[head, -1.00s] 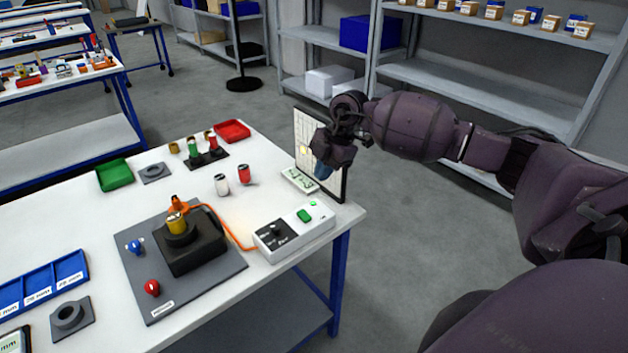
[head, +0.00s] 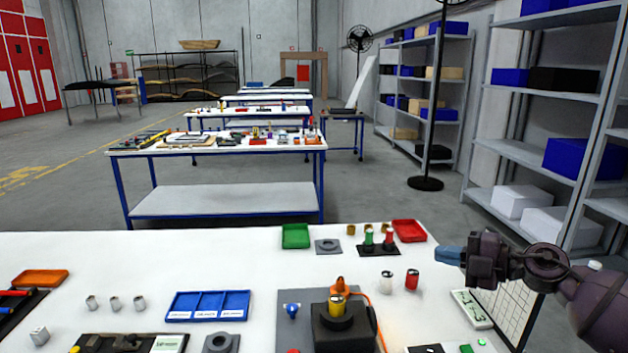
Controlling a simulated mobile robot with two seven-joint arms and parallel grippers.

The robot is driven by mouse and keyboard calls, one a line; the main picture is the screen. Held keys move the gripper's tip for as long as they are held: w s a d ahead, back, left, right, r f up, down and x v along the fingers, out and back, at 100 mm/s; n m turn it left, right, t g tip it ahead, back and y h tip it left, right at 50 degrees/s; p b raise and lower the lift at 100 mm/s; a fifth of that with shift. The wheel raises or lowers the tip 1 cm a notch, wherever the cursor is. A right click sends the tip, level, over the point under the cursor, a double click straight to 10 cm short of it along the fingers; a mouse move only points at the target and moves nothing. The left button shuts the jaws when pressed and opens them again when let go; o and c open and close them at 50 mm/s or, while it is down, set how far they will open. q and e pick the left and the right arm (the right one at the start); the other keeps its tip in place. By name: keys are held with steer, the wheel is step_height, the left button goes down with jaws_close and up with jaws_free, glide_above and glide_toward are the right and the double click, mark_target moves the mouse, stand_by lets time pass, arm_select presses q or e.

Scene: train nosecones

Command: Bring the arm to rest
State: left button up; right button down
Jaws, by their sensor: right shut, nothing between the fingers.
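My right gripper (head: 450,255) is at the right side of the head view, above the right edge of the white workbench (head: 120,260). Its blue fingertips point left, they are shut, and nothing is held. My right arm comes in from the right edge. The framed grid board (head: 508,312) stands just below and right of the gripper, partly behind the arm. My left gripper is not in view.
A black fixture (head: 343,335) with a brass part on top stands on the bench. White and red cylinders (head: 412,279), a blue tray (head: 207,305), a green tray (head: 296,236) and a red tray (head: 409,230) lie around it. Grey shelves (head: 545,160) stand at right.

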steer(key=s+d+f+m+t+h, duration=0.1)
steer(key=s+f+m+t+h, duration=0.35)
steer(key=f+m, duration=0.55)
steer(key=s+d+f+m+t+h, duration=0.1)
steer(key=s+f+m+t+h, duration=0.2)
steer(key=s+f+m+h, duration=0.5)
steer(key=s+f+m+g, duration=0.5)
steer(key=s+f+m, duration=0.2)
steer(key=s+f, duration=0.9)
steer(key=shift+s+m+h, duration=0.4)
steer(key=shift+s+h, duration=0.05)
steer(key=shift+s, duration=0.25)
